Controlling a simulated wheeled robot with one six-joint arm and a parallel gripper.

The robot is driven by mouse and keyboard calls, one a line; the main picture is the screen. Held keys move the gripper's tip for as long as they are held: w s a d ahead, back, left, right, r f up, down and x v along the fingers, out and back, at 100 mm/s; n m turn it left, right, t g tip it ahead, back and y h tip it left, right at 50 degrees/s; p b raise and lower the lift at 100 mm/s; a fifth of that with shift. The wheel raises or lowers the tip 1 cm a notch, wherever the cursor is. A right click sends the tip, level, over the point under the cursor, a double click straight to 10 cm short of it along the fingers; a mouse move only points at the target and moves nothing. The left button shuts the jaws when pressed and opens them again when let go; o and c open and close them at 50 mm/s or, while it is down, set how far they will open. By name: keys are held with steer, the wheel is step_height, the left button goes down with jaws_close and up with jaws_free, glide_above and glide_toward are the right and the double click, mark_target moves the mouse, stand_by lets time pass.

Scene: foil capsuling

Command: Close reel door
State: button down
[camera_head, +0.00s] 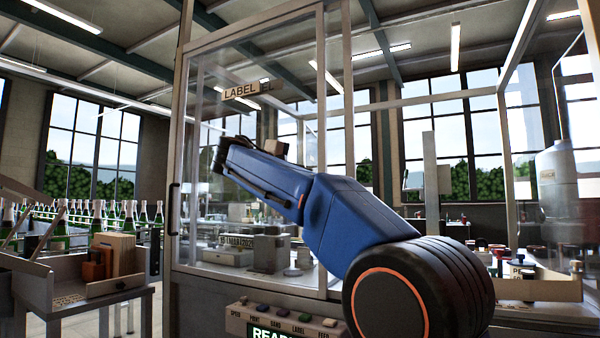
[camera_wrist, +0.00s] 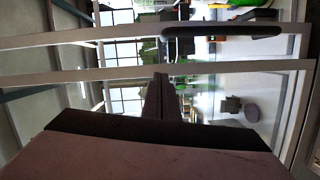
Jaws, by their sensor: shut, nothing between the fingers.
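The reel door looks to be the clear, pale-framed panel (camera_head: 180,120) with a LABEL sign (camera_head: 240,91) on the machine enclosure. A dark upright handle (camera_head: 174,208) is on its left edge. In the wrist view, turned sideways, a dark handle (camera_wrist: 222,31) lies on the upper of two pale bars, with a gap between the bars. I cannot tell how far the door stands open. My gripper (camera_head: 217,156) is at the panel, right of the handle; contact is unclear. Its dark, shut, empty fingers (camera_wrist: 160,82) show in the wrist view, apart from the handle.
A control panel (camera_head: 290,322) with several buttons and a lit display is below the door. A side table (camera_head: 70,299) holding a wooden box stands at left, with rows of green bottles (camera_head: 112,220) behind.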

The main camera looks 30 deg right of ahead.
steer(key=d+f, duration=0.1)
steer(key=d, duration=0.7)
steer(key=shift+s, duration=0.45)
